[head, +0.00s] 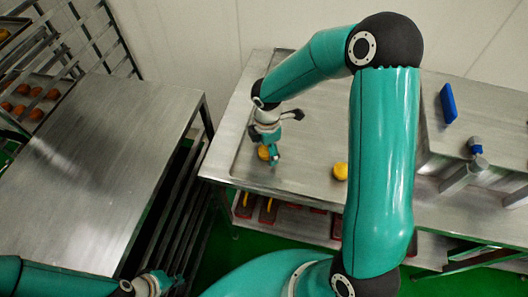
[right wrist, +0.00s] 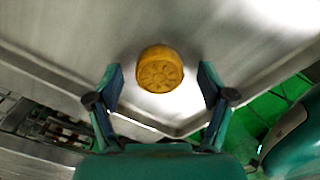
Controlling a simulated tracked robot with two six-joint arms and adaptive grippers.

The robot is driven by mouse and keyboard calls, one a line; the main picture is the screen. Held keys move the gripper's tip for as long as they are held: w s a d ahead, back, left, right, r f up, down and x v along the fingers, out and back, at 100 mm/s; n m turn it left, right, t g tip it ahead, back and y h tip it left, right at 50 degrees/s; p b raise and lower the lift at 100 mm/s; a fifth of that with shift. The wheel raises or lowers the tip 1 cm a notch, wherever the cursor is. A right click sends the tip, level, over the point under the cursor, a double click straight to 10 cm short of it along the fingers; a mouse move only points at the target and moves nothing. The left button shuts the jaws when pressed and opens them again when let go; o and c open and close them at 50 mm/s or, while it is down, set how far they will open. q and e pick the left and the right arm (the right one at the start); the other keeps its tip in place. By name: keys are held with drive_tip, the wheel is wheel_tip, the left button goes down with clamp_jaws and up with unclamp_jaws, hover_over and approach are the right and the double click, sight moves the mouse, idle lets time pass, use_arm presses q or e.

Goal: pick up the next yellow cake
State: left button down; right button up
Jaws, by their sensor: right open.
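A round yellow cake (head: 263,152) lies on the steel table (head: 310,130) under my right gripper (head: 276,140). In the right wrist view the cake (right wrist: 160,69), with a flower pattern on top, sits just ahead of and between the two spread fingers of the right gripper (right wrist: 162,85). The fingers do not touch it. A second yellow cake (head: 340,171) lies on the same table to the right, near my right arm. My left gripper (head: 158,284) is at the bottom left of the head view, away from the cakes; its fingers are too small to read.
An empty steel table (head: 100,150) stands at left. A rack (head: 50,70) holds trays with several orange-brown cakes. A blue block (head: 448,103) lies on the right-hand surface. Red-brown items sit on the shelf below the cake table. The cake table has a raised rim.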

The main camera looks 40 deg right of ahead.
drive_tip(key=c, duration=1.2)
drive_tip(key=shift+c, duration=0.2)
drive_tip(key=shift+r, duration=0.2)
